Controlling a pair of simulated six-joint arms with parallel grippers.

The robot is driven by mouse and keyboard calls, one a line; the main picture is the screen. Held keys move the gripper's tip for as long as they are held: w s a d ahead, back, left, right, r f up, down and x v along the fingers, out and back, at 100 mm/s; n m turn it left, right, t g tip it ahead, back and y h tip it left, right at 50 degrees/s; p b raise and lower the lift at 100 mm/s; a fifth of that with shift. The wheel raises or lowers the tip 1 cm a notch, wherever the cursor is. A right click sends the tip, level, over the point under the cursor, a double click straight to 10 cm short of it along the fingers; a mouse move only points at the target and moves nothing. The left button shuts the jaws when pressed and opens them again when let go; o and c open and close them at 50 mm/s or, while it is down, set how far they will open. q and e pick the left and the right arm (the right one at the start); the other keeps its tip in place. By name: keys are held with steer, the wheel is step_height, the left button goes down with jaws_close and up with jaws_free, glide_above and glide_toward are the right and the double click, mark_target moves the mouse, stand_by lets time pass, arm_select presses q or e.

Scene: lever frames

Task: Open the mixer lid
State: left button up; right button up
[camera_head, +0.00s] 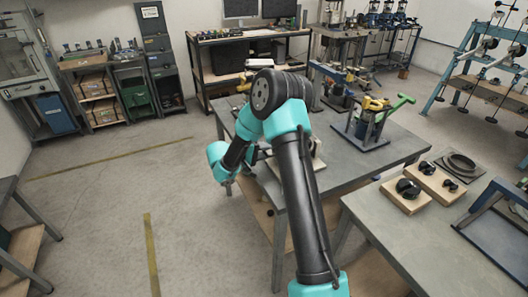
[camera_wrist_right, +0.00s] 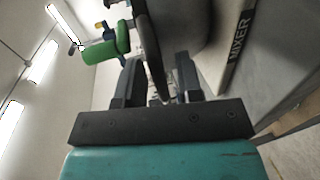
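The mixer shows close up in the right wrist view as a large grey rounded body (camera_wrist_right: 185,25) with a beige panel (camera_wrist_right: 238,45) labelled MIXER beside it. A thin dark curved edge (camera_wrist_right: 151,50), perhaps the lid's rim, passes between the fingers of my right gripper (camera_wrist_right: 158,68). The fingers are apart, with gaps beside that edge; I cannot tell if either touches it. In the head view my right gripper (camera_head: 256,153) is partly hidden by my arm, at the near left side of the middle table. My arm hides most of the mixer there, leaving a beige board (camera_head: 298,166) in view. My left gripper is not in view.
The grey middle table (camera_head: 350,170) carries a stand with a green handle (camera_head: 400,103) right of my arm. A nearer table (camera_head: 385,225) at right holds beige blocks with dark parts (camera_head: 408,190). Floor at left (camera_head: 120,190) is clear. Shelves and benches line the back wall.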

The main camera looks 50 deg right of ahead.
jaws_close()
steer(key=shift+r, duration=0.15)
stand_by(0.4)
